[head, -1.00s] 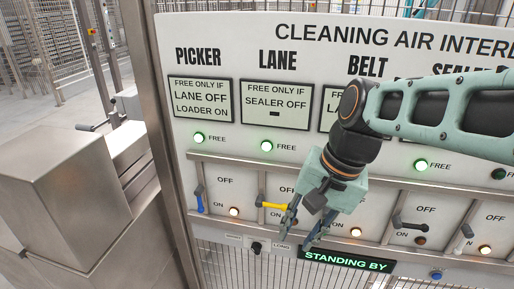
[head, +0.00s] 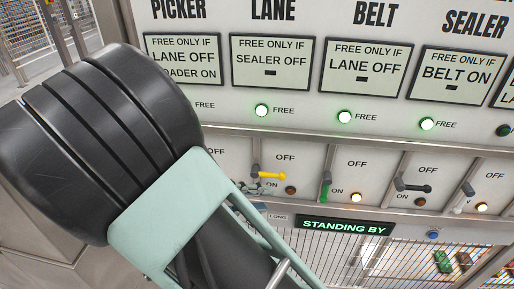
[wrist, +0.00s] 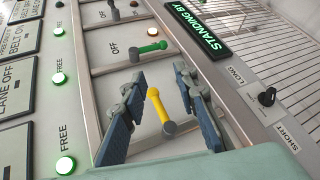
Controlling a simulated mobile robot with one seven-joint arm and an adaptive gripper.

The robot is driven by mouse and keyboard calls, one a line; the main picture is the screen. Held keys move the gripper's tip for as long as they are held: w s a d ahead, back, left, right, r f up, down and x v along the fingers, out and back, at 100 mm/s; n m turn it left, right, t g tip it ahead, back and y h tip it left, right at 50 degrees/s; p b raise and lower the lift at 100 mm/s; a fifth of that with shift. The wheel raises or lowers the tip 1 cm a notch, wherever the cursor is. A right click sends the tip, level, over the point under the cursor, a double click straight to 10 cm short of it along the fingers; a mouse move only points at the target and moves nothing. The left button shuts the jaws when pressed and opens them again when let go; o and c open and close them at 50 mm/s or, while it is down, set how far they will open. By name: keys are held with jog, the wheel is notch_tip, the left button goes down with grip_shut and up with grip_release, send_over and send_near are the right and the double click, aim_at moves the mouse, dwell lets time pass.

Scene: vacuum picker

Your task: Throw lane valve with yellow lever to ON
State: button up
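The yellow lane lever (head: 268,175) points sideways from its grey pivot, between the OFF and ON marks. The lamp (head: 291,190) by its ON mark is dark, and the green FREE lamp (head: 262,110) above is lit. In the wrist view the yellow lever (wrist: 158,106) lies between the two spread fingers of my gripper (wrist: 157,102), with gaps visible on both sides. My gripper is open. In the head view my arm hides most of it; only fingertips show just left of the lever.
The green belt lever (head: 326,188) hangs down beside its lit lamp (head: 356,197). A black lever (head: 412,187) points sideways and a white lever (head: 461,206) hangs down. The STANDING BY display (head: 345,226) and a black knob (wrist: 267,96) sit below the lever row.

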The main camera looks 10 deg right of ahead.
aim_at(270, 177)
jog(key=w+a+n+t+h, duration=0.1)
jog(key=w+a+n+t, duration=0.2)
jog(key=w+a+t, duration=0.15)
jog(key=x, duration=0.7)
jog(key=p+x, duration=0.1)
jog(key=x, duration=0.3)
jog(key=shift+s+d+r, duration=0.2)
jog(key=shift+s+r, duration=0.05)
jog(key=shift+s, duration=0.2)
grip_shut()
